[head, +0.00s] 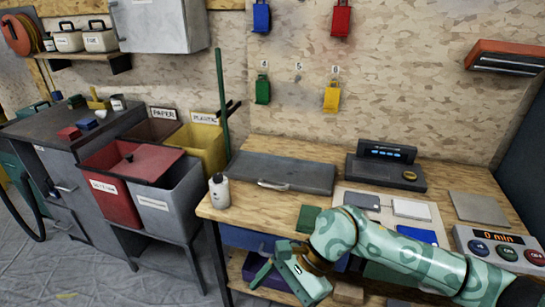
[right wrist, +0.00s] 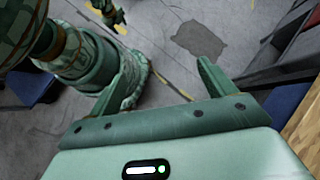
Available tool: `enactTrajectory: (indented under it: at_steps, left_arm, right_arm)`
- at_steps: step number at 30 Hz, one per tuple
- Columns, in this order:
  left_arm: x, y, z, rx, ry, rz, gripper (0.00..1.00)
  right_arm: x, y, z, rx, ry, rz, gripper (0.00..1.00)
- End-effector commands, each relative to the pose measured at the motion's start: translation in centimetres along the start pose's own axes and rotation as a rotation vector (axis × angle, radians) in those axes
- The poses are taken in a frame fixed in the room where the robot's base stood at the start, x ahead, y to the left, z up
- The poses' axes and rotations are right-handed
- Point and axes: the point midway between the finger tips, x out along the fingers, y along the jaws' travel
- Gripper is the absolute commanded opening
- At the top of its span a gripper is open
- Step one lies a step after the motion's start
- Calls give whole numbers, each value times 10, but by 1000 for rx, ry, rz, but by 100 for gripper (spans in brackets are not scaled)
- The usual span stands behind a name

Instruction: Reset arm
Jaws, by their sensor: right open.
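My right arm (head: 390,247), patterned in green, reaches in from the right across the front of the wooden workbench (head: 245,200). Its gripper (head: 272,262) is at the bench's front edge, tilted downward. In the right wrist view the two fingers of this gripper (right wrist: 160,68) stand wide apart with nothing between them, over grey floor. My left gripper is not seen in the head view. A small green and dark part at the top of the right wrist view may be it, but its jaws cannot be made out.
Shelves under the bench lie close to my right gripper.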

Motion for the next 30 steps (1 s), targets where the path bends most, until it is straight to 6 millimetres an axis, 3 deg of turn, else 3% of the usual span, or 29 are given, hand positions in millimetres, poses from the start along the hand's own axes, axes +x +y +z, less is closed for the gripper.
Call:
enactTrajectory:
  at_steps: [5, 7, 8, 9, 11, 13, 15, 17, 18, 21, 23, 24, 30]
  left_arm:
    - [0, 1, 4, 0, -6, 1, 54]
    - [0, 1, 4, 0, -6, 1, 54]
    - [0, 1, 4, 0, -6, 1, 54]
    - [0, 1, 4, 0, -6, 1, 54]
    - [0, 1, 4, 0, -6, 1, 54]
    - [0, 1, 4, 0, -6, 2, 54]
    - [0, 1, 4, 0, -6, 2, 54]
    - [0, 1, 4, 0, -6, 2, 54]
    - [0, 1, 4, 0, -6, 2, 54]
    - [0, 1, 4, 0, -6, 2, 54]
    - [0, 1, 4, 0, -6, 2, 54]
    - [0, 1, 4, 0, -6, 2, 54]
    - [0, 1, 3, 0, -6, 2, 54]
  right_arm:
    - [25, -40, -3, 591, -453, -186, 83]
    - [32, -58, -30, 960, -693, -277, 83]
    - [36, -62, -51, 1156, -811, -319, 83]
    - [42, -62, -86, 1419, -961, -375, 83]
    - [54, -50, -138, 1751, -1141, -445, 83]
    - [72, -21, -192, 2075, -1303, -517, 83]
    - [95, 19, -238, 2358, -1434, -586, 83]
    - [116, 59, -270, 2579, -1529, -650, 83]
    - [131, 88, -288, -2581, 1508, 658, 83]
    - [169, 166, -320, -2291, 1291, 619, 83]
    - [191, 215, -330, -2125, 1174, 602, 83]
    - [206, 250, -334, -2016, 1098, 593, 83]
    - [268, 404, -318, -1539, 788, 571, 83]
